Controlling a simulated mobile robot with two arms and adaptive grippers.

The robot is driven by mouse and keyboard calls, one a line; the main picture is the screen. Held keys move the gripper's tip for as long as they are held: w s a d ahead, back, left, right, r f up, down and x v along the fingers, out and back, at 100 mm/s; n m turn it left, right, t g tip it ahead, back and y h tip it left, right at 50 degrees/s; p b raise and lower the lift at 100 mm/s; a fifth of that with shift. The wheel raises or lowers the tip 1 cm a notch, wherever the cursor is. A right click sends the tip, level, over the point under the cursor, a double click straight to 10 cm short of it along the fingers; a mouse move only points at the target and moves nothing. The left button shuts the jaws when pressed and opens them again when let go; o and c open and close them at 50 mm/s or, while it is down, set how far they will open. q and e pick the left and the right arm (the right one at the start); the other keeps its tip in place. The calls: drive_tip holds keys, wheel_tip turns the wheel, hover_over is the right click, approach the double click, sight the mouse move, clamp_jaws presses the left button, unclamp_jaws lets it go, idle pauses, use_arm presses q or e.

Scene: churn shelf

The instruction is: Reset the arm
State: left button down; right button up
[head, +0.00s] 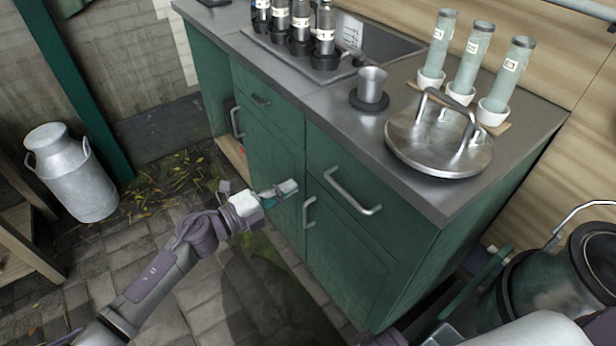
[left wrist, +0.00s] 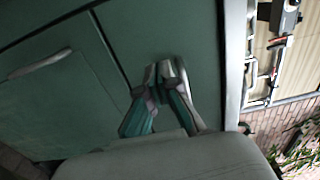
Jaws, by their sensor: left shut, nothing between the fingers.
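My left arm comes in from the lower left of the head view. Its gripper (head: 280,192) is shut and empty, in front of the green cabinet (head: 340,240). In the left wrist view the gripper's fingers (left wrist: 161,72) are together, with green cabinet doors (left wrist: 60,100) behind them. I cannot tell the exact gap between the fingertips and the cabinet. My right gripper is not in view.
The steel countertop (head: 300,75) holds a round lid (head: 420,155), a metal cup (head: 371,85) and several tubes and bottles. Metal handles (head: 350,193) stick out from the cabinet. A milk can (head: 75,175) stands at the left. Paved floor lies between.

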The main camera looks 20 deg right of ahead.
use_arm(q)
drive_tip(key=shift+v, duration=2.35)
